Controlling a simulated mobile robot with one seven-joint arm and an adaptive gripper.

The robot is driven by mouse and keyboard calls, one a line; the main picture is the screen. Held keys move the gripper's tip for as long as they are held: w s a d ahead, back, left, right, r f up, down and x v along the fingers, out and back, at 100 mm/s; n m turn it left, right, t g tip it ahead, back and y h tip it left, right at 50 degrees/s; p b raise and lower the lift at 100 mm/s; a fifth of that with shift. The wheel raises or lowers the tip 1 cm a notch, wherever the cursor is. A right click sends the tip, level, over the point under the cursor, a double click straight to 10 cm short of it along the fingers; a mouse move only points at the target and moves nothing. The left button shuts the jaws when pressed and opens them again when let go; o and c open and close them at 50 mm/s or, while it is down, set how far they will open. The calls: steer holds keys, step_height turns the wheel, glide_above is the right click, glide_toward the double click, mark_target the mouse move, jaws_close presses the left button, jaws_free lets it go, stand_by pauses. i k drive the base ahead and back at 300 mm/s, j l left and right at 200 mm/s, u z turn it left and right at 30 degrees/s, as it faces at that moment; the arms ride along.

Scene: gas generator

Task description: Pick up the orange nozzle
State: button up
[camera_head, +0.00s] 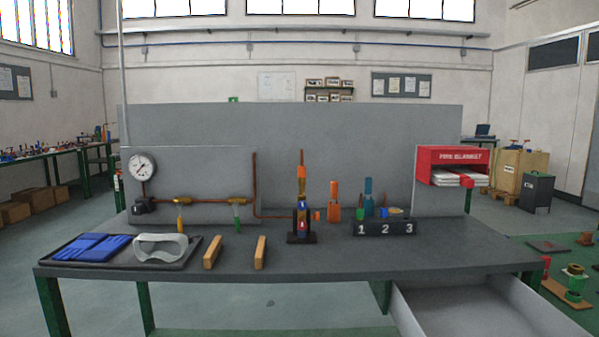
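An orange upright piece (334,202), narrower at its top, stands on the grey table right of centre. It looks like the orange nozzle, but it is small in view. A similar blue piece (368,193) stands to its right, behind the numbered block. Left of it, a dark stand (301,239) holds a tall upright assembly (301,205) with orange on its upper part and blue and red lower down. A small orange part (317,216) shows between the assembly and the orange piece. My gripper is not in view.
A black block (384,229) marked 1, 2, 3 stands in front of the blue piece. A gauge panel with copper pipe (200,200), a tray (75,262) with blue gloves and goggles (161,248), and two wooden bars are left. A red box (452,165) is right. The table's front is clear.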

mark_target(301, 170)
steer(key=i+l+u, duration=0.1)
steer(key=i+u, duration=0.3)
steer(key=i+l+u, duration=0.2)
steer(key=i+u, duration=0.15)
steer(key=i+l+u, duration=0.4)
steer(key=k+j, duration=0.05)
steer(key=k, duration=0.05)
